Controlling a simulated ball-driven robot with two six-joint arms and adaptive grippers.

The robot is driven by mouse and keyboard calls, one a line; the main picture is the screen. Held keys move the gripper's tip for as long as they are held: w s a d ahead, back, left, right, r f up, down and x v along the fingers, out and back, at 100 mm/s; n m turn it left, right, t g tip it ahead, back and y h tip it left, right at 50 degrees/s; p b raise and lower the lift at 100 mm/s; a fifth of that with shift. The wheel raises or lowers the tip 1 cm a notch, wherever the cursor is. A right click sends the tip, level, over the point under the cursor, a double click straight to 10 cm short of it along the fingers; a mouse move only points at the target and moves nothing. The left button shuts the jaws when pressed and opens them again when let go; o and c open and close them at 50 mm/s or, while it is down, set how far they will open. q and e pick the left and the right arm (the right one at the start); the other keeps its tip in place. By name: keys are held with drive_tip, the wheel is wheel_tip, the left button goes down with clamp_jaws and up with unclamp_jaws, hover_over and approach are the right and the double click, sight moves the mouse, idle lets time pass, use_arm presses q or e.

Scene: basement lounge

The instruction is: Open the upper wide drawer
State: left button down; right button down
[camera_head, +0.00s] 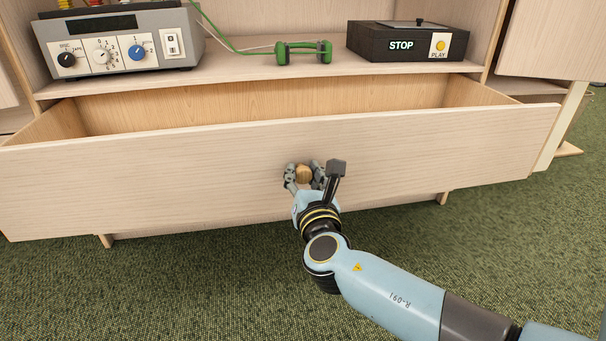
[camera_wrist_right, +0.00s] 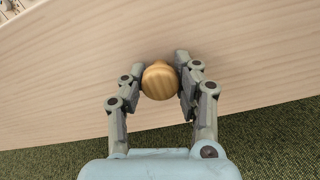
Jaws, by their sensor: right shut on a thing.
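A wide pale-wood drawer (camera_head: 150,176) stands pulled out from the cabinet, and its bare inside shows behind the front. A round wooden knob (camera_head: 304,174) sits on the middle of the drawer front. My right gripper (camera_head: 304,178) is shut on the knob, with a finger on each side of it. The right wrist view shows the knob (camera_wrist_right: 160,81) between the fingers of the same gripper (camera_wrist_right: 160,88), against the drawer front (camera_wrist_right: 70,65). My left gripper is not in view.
On the shelf (camera_head: 230,68) above the drawer are a grey device with dials (camera_head: 125,45), a green dumbbell-shaped object (camera_head: 303,51) and a black box marked STOP and PLAY (camera_head: 408,42). Green carpet (camera_head: 200,290) in front is clear except for my right arm.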

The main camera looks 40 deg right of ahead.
drive_tip(key=c, duration=0.9)
unclamp_jaws()
drive_tip(key=v, duration=1.2)
drive_tip(key=shift+w, duration=0.1)
